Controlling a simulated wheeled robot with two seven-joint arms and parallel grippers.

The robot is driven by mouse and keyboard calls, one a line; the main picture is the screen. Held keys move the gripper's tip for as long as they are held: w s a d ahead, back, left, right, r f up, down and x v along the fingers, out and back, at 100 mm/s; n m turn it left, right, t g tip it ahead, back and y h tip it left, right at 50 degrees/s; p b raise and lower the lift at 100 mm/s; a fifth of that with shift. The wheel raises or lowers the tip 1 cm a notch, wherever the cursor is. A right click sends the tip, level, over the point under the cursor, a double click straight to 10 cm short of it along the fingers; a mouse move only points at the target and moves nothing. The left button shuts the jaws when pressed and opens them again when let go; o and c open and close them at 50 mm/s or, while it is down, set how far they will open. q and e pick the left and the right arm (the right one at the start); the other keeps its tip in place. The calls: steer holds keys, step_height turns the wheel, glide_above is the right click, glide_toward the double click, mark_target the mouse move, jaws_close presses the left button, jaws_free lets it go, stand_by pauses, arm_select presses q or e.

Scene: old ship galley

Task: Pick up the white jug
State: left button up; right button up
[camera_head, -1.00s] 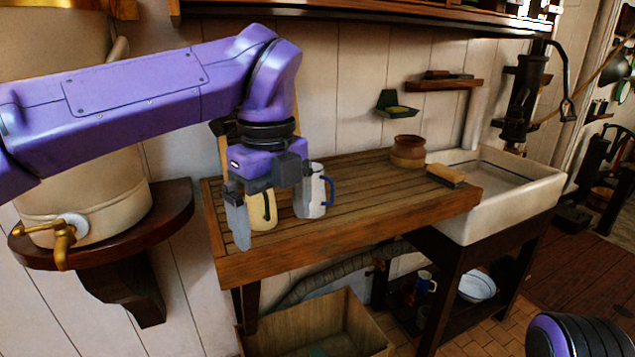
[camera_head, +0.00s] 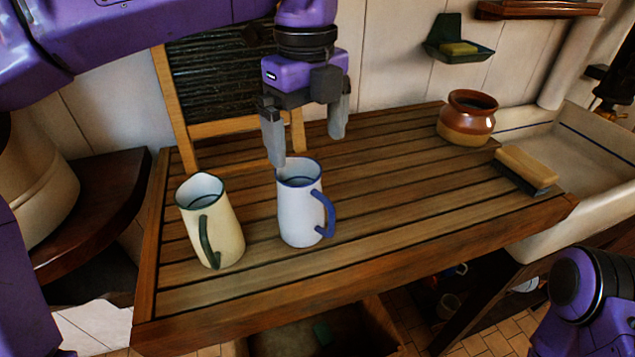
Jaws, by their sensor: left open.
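The white jug (camera_head: 297,212) stands upright on the slatted wooden drainboard. It has a blue rim and a blue handle on its right side. My left gripper (camera_head: 308,150) is open, with its fingers pointing down. In the picture its left finger overlaps the space just above the jug's rim, and its right finger is up and to the right, over the boards behind. The jaws look empty; I cannot tell the exact gap to the jug. My right arm shows at the lower right, but its gripper is out of the picture.
A cream jug (camera_head: 225,233) with a green handle stands just left of the white jug. A washboard (camera_head: 215,80) leans on the wall behind. A brown pot (camera_head: 467,119) and a brush (camera_head: 526,167) are at the right, beside the white sink (camera_head: 600,165). The drainboard's (camera_head: 400,215) right front is clear.

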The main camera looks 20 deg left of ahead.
mark_target(303, 189)
arm_select(q)
steer(key=f, duration=0.3)
steer(key=s+f, duration=0.1)
steer(key=f, duration=0.2)
steer(key=f+p, duration=0.1)
steer(key=f, duration=0.2)
steer(key=shift+s+a+f, duration=0.15)
steer(key=shift+s+a, duration=0.05)
steer(key=shift+s, duration=0.35)
steer(key=shift+s+r, duration=0.25)
steer(key=shift+c, duration=0.9)
steer(key=c, duration=0.5)
steer(key=shift+w, duration=0.2)
steer(key=c, duration=0.7)
arm_select(e)
steer(key=shift+s+r, duration=0.6)
steer(key=shift+s, duration=0.25)
arm_select(q)
steer(key=shift+r, duration=0.1)
